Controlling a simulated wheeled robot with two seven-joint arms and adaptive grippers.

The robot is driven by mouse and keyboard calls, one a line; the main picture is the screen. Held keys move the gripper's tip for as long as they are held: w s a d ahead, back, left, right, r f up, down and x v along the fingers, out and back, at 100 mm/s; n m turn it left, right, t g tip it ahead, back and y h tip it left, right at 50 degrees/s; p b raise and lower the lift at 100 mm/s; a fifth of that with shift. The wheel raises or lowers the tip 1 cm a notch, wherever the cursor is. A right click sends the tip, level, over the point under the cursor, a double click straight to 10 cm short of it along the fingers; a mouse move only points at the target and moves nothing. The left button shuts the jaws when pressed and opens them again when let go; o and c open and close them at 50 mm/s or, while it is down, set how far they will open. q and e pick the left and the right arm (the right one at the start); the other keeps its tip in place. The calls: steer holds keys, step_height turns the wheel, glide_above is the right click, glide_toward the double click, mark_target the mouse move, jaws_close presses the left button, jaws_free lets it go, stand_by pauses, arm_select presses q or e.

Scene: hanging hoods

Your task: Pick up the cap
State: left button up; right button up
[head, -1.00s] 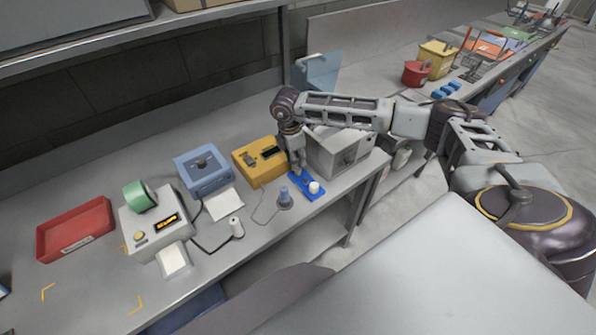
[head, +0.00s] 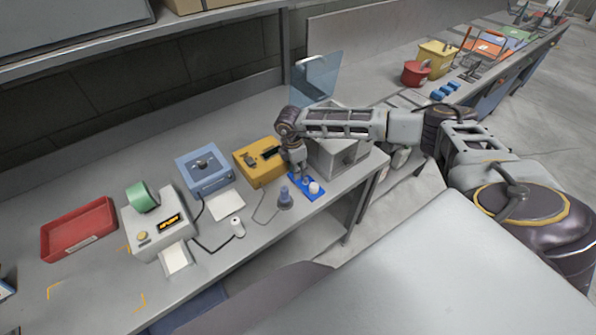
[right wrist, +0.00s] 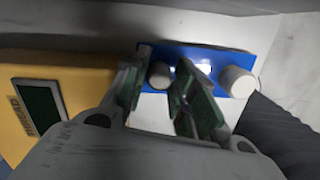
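A blue tray (head: 316,196) lies near the front edge of the bench and also shows in the right wrist view (right wrist: 262,52). A white round piece (head: 314,188) stands on its right part, larger in the right wrist view (right wrist: 238,82). A smaller grey round piece (right wrist: 158,75) stands to its left on the tray. I cannot tell for sure which is the cap. My right gripper (head: 299,172) is low over the tray. In the right wrist view its fingers (right wrist: 165,62) are apart, on either side of the grey piece. My left gripper is out of view.
A yellow device (head: 258,172) stands left of the tray, and a grey box (head: 335,150) stands behind it. A blue-grey spool-like piece (head: 285,200) stands close to the tray's left side. A blue device (head: 203,174) and a red tray (head: 75,232) stand farther left.

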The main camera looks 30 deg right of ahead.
stand_by(0.3)
steer(key=c, duration=0.4)
steer(key=shift+o, duration=0.2)
steer(key=shift+r, duration=0.1)
step_height(320, 180, up, 10)
steer(key=b, duration=0.2)
stand_by(0.4)
